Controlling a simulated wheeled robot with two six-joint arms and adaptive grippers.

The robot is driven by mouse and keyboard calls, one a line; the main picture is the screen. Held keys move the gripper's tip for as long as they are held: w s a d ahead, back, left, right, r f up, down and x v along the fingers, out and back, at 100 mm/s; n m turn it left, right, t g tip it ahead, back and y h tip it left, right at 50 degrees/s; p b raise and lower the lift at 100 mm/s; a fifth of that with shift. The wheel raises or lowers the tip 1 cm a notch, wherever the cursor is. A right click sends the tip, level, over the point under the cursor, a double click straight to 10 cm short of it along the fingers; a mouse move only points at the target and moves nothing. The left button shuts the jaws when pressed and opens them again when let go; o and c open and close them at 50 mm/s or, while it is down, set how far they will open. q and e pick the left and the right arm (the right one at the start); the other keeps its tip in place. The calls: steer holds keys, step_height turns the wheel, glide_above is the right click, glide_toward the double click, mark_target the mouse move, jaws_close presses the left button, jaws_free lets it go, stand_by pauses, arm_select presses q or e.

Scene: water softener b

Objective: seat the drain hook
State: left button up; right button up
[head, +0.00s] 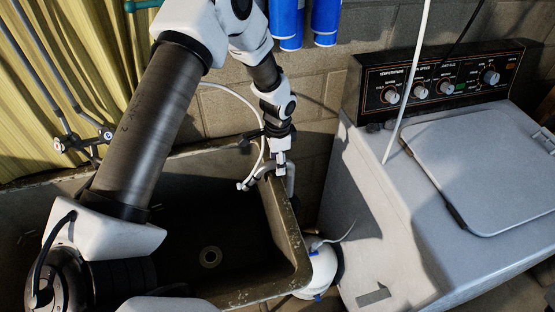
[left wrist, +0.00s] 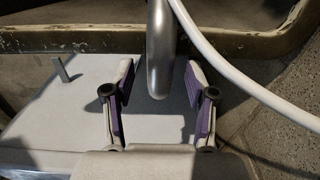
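The drain hook is a bare grey metal tube (left wrist: 160,45); in the head view a grey tube (head: 291,181) stands at the right rim of the dark stone sink (head: 225,299), near its back corner. My left gripper (head: 281,168) is above this rim, pointing down. In the left wrist view my left gripper (left wrist: 160,98) has its fingers spread, with the tube's lower end showing between them and a gap on both sides. A white hose (left wrist: 222,68) runs beside the tube. I cannot tell whether the hook bears on the rim. My right gripper is not in view.
A washing machine (head: 400,240) stands right of the sink, with a narrow gap between. A white rounded vessel (head: 318,265) sits low in that gap. Blue cylinders (head: 325,22) hang on the block wall, and yellow curtain (head: 75,70) covers the left. The sink basin is empty around its drain.

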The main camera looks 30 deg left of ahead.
arm_select(q)
step_height(320, 180, up, 12)
stand_by(0.5)
stand_by(0.4)
